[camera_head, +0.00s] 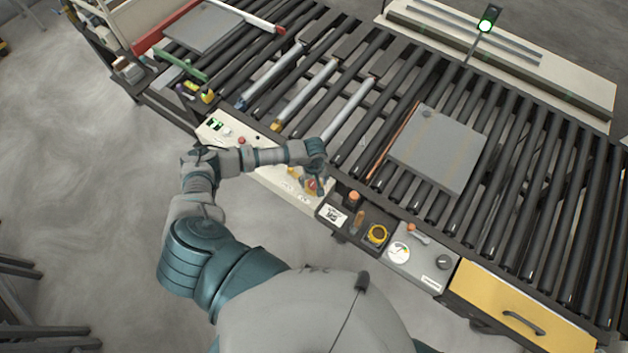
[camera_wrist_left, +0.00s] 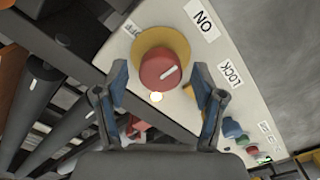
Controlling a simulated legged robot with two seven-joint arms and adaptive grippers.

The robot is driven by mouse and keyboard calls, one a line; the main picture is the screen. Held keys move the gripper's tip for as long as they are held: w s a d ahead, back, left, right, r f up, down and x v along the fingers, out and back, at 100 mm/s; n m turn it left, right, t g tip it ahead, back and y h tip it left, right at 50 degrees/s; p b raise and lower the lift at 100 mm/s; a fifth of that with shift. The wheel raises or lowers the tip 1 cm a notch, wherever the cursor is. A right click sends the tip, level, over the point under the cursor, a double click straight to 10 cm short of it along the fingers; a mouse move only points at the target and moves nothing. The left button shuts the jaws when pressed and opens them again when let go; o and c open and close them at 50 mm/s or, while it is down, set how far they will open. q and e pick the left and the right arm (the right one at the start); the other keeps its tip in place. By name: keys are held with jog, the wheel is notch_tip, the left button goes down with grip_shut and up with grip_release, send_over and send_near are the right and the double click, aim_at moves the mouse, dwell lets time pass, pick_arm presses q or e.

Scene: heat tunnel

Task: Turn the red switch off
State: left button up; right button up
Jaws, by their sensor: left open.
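The red switch (camera_wrist_left: 160,67) is a round red knob with a white pointer line on a yellow round base, mounted on a pale control panel (camera_wrist_left: 228,50). In the left wrist view, labels ON and LOCK are on the panel; a smaller label beside the base is hard to read. The white line points up and right, roughly towards ON. My left gripper (camera_wrist_left: 160,95) is open, its fingers either side of the knob's lower part; I cannot tell if they touch it. In the head view my left gripper (camera_head: 315,184) is over the panel's right end and partly hides the switch.
A roller conveyor (camera_head: 520,170) runs behind the panel with a grey flat box (camera_head: 437,150) on it. A gauge box (camera_head: 410,258) and a yellow drawer (camera_head: 520,310) are to the right. A signal light (camera_head: 487,22) glows green. Several small buttons (camera_wrist_left: 235,132) are on the panel.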

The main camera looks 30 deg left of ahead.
pick_arm(q)
jog(key=shift+a, duration=0.1)
jog(key=c, duration=1.1)
jog(key=shift+c, duration=0.2)
jog(key=shift+n, duration=0.4)
jog(key=n+b, duration=0.1)
jog(key=n, duration=0.1)
jog(key=shift+n+b, duration=0.4)
jog(key=n+b, duration=0.2)
jog(key=n, duration=0.3)
jog(key=n+b, duration=0.1)
jog(key=n, duration=0.8)
jog(key=shift+b, duration=0.35)
jog(key=shift+n, duration=0.3)
jog(key=shift+r, duration=0.1)
